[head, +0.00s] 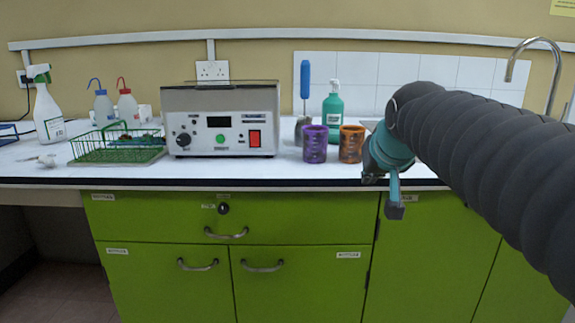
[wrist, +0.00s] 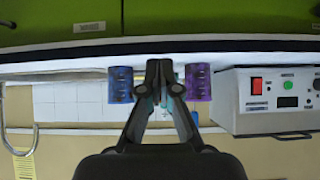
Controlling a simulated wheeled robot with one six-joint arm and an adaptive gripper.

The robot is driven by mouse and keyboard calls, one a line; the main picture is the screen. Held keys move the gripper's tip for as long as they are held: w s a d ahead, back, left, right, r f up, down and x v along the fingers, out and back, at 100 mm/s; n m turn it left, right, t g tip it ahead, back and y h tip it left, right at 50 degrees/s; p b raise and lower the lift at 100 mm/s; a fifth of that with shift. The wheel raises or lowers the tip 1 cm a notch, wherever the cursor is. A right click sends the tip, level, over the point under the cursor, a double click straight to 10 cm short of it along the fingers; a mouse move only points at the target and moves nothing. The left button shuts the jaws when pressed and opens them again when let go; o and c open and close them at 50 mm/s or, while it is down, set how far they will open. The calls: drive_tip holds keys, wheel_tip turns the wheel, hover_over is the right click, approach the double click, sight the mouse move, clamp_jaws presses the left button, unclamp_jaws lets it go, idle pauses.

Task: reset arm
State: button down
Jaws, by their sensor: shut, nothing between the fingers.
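My black arm reaches in from the right in the head view. My gripper (head: 394,208) hangs in front of the counter's front edge, right of the orange cup (head: 351,144). In the wrist view, which is upside down, my gripper (wrist: 162,72) is shut with nothing between its fingers. Its fingers lie between the purple cup (wrist: 198,82) and a blue-looking cup (wrist: 121,85), apart from the counter face. The purple cup also stands upright on the counter in the head view (head: 315,144).
The counter also bears a white instrument (head: 221,122) with a red switch, a green wire basket (head: 118,146), a spray bottle (head: 46,108), wash bottles and a teal pump bottle (head: 333,107). Green cabinets (head: 300,280) with handles stand below. A tap (head: 540,45) is at the right.

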drive_tip(key=s+f+g, duration=0.4)
drive_tip(key=s+f, duration=1.7)
drive_tip(key=s, duration=0.2)
drive_tip(key=shift+f, duration=0.25)
drive_tip(key=shift+s, duration=0.1)
